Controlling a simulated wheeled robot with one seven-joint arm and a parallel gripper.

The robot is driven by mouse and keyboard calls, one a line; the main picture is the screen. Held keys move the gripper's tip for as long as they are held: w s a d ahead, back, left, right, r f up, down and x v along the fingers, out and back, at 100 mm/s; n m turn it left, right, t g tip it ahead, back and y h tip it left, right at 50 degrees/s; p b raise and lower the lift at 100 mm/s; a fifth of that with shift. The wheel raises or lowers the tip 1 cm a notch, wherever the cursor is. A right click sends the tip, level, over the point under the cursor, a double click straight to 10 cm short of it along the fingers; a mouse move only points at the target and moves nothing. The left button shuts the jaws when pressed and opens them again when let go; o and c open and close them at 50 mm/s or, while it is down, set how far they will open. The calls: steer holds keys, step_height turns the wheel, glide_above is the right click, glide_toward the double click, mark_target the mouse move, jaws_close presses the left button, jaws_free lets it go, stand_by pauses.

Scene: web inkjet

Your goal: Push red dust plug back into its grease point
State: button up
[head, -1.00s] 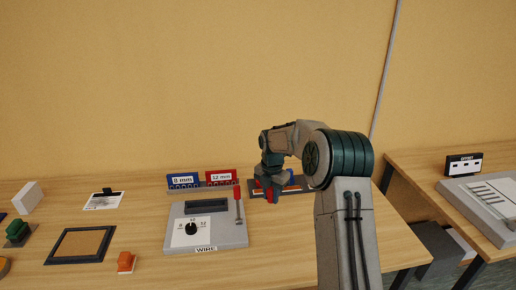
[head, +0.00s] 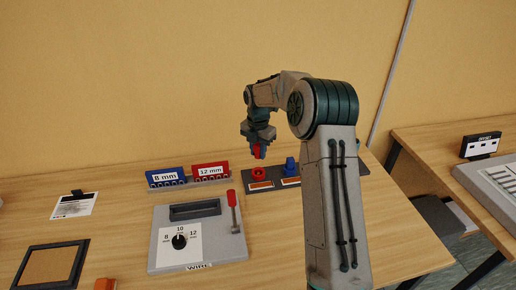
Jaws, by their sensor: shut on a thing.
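My gripper (head: 258,153) is shut on the red dust plug (head: 256,150), a small red piece showing between its fingers. It holds the plug in the air just above the dark strip (head: 323,172) at the back of the table. On the strip, almost below the gripper, is a red ring-shaped grease point (head: 258,173); the plug is apart from it. A blue plug (head: 291,166) stands on the strip to the right. The jaws partly hide the plug.
A grey wire device (head: 198,235) with a dial and a red-handled lever (head: 232,198) stands in front. Blue 8 mm (head: 166,177) and red 12 mm (head: 210,171) racks are left of the strip. A framed brown pad (head: 49,265) lies front left. My arm covers part of the strip's right.

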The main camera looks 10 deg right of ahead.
mark_target(258, 144)
steer(key=shift+w+p, duration=0.1)
steer(key=shift+p, duration=0.2)
steer(key=shift+f+b, duration=1.7)
steer(key=shift+f, duration=1.2)
steer(key=shift+f, duration=1)
steer(key=o, duration=1)
steer(key=shift+o, duration=0.2)
step_height(258, 144, up, 14)
steer(key=shift+a+b, duration=0.1)
steer(key=shift+b, duration=0.65)
